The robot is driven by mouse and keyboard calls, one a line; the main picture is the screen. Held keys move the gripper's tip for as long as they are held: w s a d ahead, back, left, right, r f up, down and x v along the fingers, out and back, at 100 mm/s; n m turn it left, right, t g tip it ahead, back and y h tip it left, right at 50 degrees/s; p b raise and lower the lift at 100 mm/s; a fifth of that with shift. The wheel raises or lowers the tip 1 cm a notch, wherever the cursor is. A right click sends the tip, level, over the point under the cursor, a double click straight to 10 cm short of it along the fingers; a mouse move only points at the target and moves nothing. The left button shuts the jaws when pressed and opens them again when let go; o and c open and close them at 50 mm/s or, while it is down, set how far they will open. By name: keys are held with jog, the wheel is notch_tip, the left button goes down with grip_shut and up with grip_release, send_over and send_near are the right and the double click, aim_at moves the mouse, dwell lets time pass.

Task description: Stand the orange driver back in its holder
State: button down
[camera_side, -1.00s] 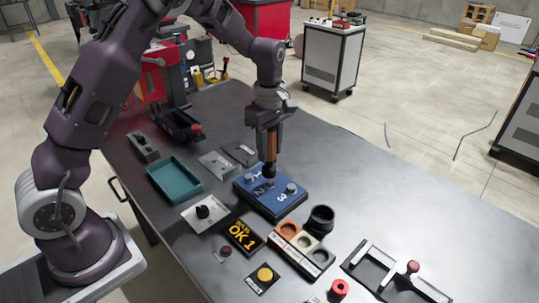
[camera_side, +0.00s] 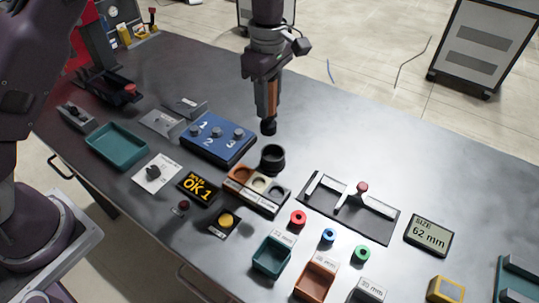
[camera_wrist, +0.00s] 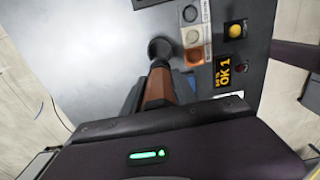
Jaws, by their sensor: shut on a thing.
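My gripper (camera_side: 266,92) is shut on the orange driver (camera_side: 272,98), which hangs upright with its black tip (camera_side: 268,127) down. In the side view the tip shows just above a black round cup (camera_side: 272,157), which looks like the holder, with a gap between them. The wrist view shows the orange driver (camera_wrist: 158,88) in my gripper (camera_wrist: 155,100), pointing at the black cup (camera_wrist: 161,48). The cup looks empty in the side view. Exact alignment of tip and cup cannot be told.
A tray with three round wells (camera_side: 258,188) stands close beside the cup. The blue block (camera_side: 218,139) with numbered knobs is left of it. A display (camera_side: 197,187) reads OK 1. A black fixture plate (camera_side: 350,207) lies to the right. The table behind the cup is clear.

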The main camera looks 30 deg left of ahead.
aim_at(274, 129)
jog(key=f, duration=0.3)
jog(key=d+f, duration=0.1)
jog(key=f, duration=0.5)
jog(key=shift+s+d+f, duration=0.1)
jog(key=shift+d+f, duration=0.15)
jog(key=shift+f, duration=0.15)
jog(key=shift+f, duration=0.1)
jog(key=c, duration=1)
grip_release()
notch_tip(274, 129, up, 12)
jog(key=shift+r, duration=0.1)
jog(key=shift+a+r, duration=0.1)
